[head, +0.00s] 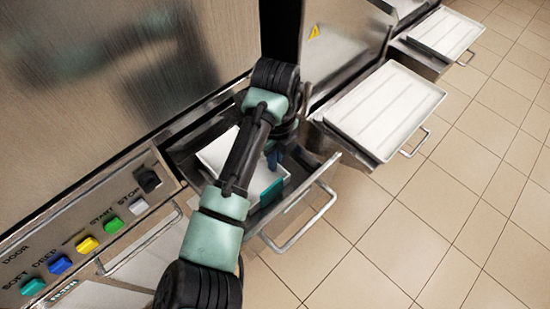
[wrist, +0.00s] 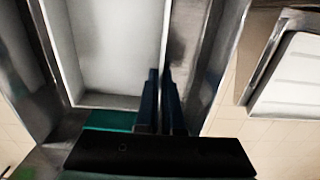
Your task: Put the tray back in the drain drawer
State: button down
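The white tray (head: 218,155) is in the open drain drawer (head: 325,170), under my arm in the head view. A teal piece (head: 271,192) is at its front end. The wrist view shows the tray (wrist: 105,45) from above, empty, with the teal piece (wrist: 108,120) at its near edge. My gripper (head: 273,156) is at the tray's right side. In the wrist view its blue fingers (wrist: 160,75) are close together, with the tray's right wall running between them. My arm hides part of the tray. I cannot tell whether the tray rests fully on the drawer floor.
A second open drawer to the right holds a white tray (head: 385,108); a third tray (head: 445,33) is farther back. The drawer's bar handle (head: 305,222) sticks out over the tiled floor. A panel of coloured buttons (head: 87,244) is at left. The floor at right is clear.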

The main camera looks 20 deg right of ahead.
jog(key=shift+f, duration=0.15)
jog(key=c, duration=1.1)
grip_release()
jog(key=shift+o, duration=0.2)
jog(key=shift+r, duration=0.2)
notch_tip(320, 180, up, 12)
jog(key=p, duration=0.3)
